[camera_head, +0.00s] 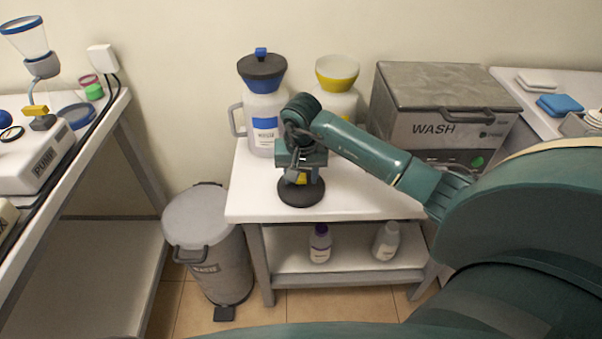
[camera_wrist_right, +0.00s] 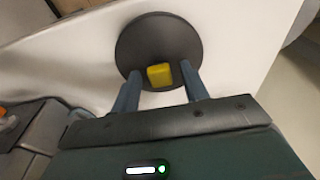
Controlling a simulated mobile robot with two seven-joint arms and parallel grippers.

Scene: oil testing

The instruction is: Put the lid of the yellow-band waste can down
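The yellow-band waste can (camera_head: 337,78) stands at the back of the white table, with its yellow-rimmed mouth uncovered. Its lid (camera_head: 301,194), a black disc with a yellow knob, lies flat on the table near the front edge; it also shows in the right wrist view (camera_wrist_right: 135,45). My right gripper (camera_head: 300,172) is just above the lid. In the right wrist view its two fingers (camera_wrist_right: 161,80) stand on either side of the yellow knob (camera_wrist_right: 159,75), with a small gap at each side. My left gripper is not in view.
A blue-band can (camera_head: 265,115) with its black lid on stands left of the yellow-band can. A WASH box (camera_head: 440,125) is to the right. A grey pedal bin (camera_head: 208,240) stands on the floor, left of the table. Two bottles (camera_head: 320,243) (camera_head: 386,241) are on the lower shelf.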

